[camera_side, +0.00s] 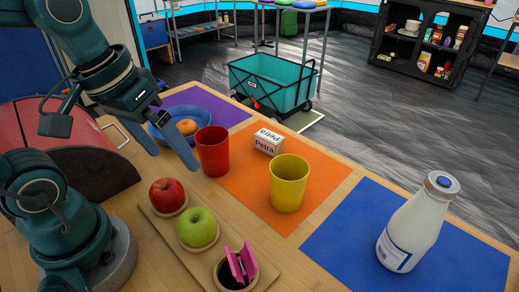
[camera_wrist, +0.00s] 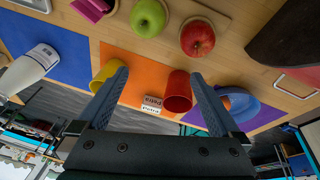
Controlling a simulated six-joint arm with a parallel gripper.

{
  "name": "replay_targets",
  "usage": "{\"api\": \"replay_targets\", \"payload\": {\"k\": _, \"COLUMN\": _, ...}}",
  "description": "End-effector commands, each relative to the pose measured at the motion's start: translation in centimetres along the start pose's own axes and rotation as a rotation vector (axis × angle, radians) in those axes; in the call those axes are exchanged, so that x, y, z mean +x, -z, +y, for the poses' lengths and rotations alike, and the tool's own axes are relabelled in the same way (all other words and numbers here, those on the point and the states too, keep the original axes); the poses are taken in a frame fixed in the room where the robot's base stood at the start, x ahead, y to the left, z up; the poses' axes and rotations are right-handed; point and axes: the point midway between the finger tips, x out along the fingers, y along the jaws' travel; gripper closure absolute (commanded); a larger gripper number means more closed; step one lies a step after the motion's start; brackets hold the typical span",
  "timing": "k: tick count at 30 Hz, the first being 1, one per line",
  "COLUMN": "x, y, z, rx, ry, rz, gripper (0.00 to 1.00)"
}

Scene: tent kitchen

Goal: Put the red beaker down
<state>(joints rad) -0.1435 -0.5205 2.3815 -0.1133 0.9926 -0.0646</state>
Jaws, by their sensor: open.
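The red beaker (camera_side: 213,154) stands upright and empty-looking at the left edge of the orange mat (camera_side: 248,192). It also shows in the wrist view (camera_wrist: 177,95), between the finger lines and close to the right finger. My gripper (camera_side: 176,163) is open, its fingers pointing down just left of the beaker in the side view. The wrist view shows the two fingers (camera_wrist: 158,76) wide apart, holding nothing.
A yellow beaker (camera_side: 289,185) and a white Petra box (camera_side: 268,142) stand on the orange mat. A blue bowl (camera_side: 158,128) with an orange fruit is on the purple mat (camera_side: 226,108). A wooden tray (camera_side: 165,228) holds apples. A bottle (camera_side: 415,228) stands on the blue mat (camera_side: 345,240).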

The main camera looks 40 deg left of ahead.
Motion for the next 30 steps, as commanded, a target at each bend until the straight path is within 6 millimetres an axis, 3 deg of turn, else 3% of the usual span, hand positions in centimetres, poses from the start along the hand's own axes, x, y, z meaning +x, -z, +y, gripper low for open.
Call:
{"api": "replay_targets", "payload": {"k": 3, "x": -0.56, "y": -0.69, "z": 0.18, "rx": 0.160, "ry": 0.015, "rz": 0.114, "gripper": 0.00}}
{"api": "replay_targets", "payload": {"k": 8, "x": -0.85, "y": -0.93, "z": 0.19, "rx": 0.260, "ry": 0.026, "rz": 0.189, "gripper": 0.00}}
{"api": "replay_targets", "payload": {"k": 30, "x": -0.87, "y": -0.96, "z": 0.18, "rx": 0.271, "ry": 0.028, "rz": 0.197, "gripper": 0.00}}
